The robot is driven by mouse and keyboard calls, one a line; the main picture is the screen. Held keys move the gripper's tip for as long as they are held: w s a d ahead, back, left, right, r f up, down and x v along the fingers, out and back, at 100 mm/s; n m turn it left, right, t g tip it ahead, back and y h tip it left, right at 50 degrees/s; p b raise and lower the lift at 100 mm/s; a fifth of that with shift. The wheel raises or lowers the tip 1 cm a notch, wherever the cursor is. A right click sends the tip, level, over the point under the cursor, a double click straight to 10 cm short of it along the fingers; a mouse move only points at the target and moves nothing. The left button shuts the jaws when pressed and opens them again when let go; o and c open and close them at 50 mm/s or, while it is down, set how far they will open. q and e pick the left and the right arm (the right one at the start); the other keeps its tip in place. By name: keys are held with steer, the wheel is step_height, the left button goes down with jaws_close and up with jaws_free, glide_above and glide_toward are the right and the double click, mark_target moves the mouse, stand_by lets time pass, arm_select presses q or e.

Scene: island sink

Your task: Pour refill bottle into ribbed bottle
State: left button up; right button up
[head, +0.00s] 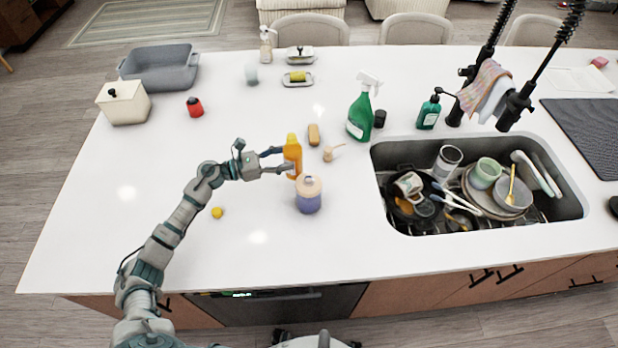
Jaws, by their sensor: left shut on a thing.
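An orange bottle with a yellow cap (293,158), which looks like the refill bottle, stands upright near the middle of the white island. My left gripper (285,160) is shut on it from the left side. I cannot tell whether its base touches the counter. Just in front and slightly right is a squat bottle with a cream top and a lavender lower part (308,197), probably the ribbed bottle; ribs are too small to make out. It stands upright, close to the orange bottle. My right gripper is not in view.
A sink full of dishes (470,190) lies right. A yellow ball (217,212) sits near my left arm. The front-left counter is mostly clear.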

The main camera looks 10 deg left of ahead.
arm_select(q)
step_height(320, 180, down, 3)
steer(key=shift+w+f+b, duration=0.15)
steer(key=shift+b, duration=0.2)
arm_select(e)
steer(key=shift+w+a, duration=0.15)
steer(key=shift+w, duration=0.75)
